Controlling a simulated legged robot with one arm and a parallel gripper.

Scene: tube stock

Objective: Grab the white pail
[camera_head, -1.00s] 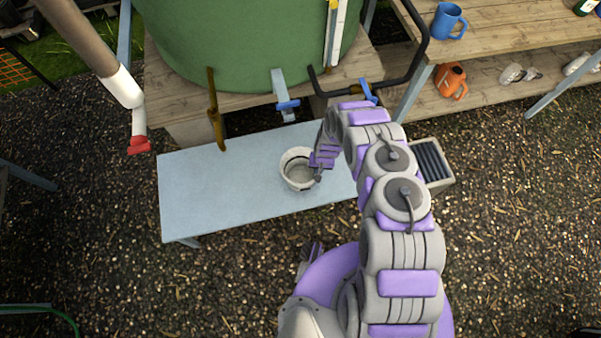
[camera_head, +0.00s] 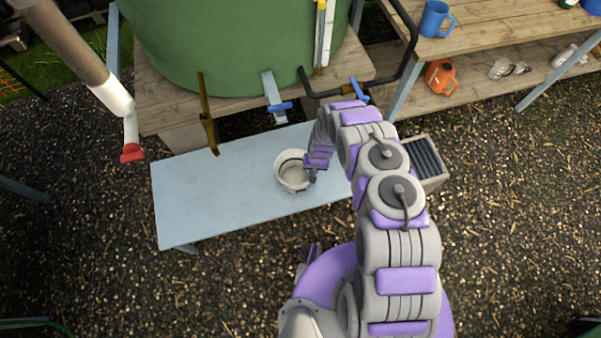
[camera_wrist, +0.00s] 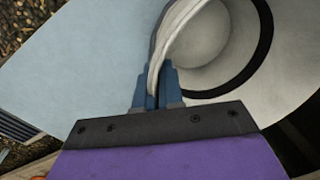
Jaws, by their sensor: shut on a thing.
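The white pail (camera_head: 291,172) stands upright on the light blue bench, with its open top facing up. My gripper (camera_head: 311,175) is at the pail's right side in the head view. In the wrist view my gripper (camera_wrist: 158,88) has its blue fingers shut on the pail's rim, one on each side of the wall. The pail's pale inside with a dark ring (camera_wrist: 225,45) fills the upper right of that view. The far tips of the fingers are partly hidden by the rim.
The light blue bench (camera_head: 210,200) is otherwise bare. A green tank (camera_head: 230,50) with taps stands behind it on a wooden stand. A crate (camera_head: 432,180) is to the right. A blue mug (camera_head: 437,18) and orange jug (camera_head: 440,77) are on shelves at upper right.

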